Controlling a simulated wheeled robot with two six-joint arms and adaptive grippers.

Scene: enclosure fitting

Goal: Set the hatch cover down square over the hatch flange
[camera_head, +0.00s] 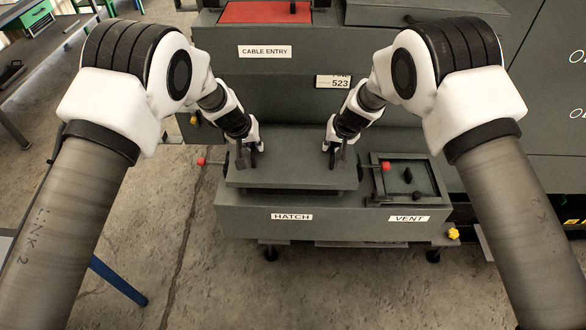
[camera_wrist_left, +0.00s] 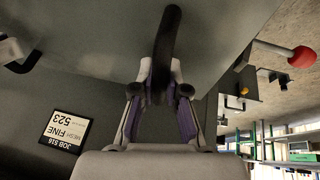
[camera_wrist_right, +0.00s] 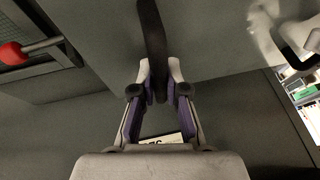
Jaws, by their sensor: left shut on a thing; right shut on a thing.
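The hatch cover (camera_head: 290,176) is a flat dark grey plate with two upright black handles. It lies over the box marked HATCH, and a dark band, which I take for the hatch flange (camera_head: 290,192), shows under its front edge. I cannot tell whether the cover touches the flange; most of the flange is hidden. My left gripper (camera_head: 247,154) is shut on the left handle, a black bar in the left wrist view (camera_wrist_left: 166,40). My right gripper (camera_head: 336,152) is shut on the right handle, which shows in the right wrist view (camera_wrist_right: 151,40).
Red-knobbed levers (camera_head: 202,161) and (camera_head: 386,166) stand left and right of the cover. The vent panel (camera_head: 418,197) with black handles is to the right. Behind are the cable entry box (camera_head: 265,50) with a red top and a sign (camera_head: 333,82) reading 523.

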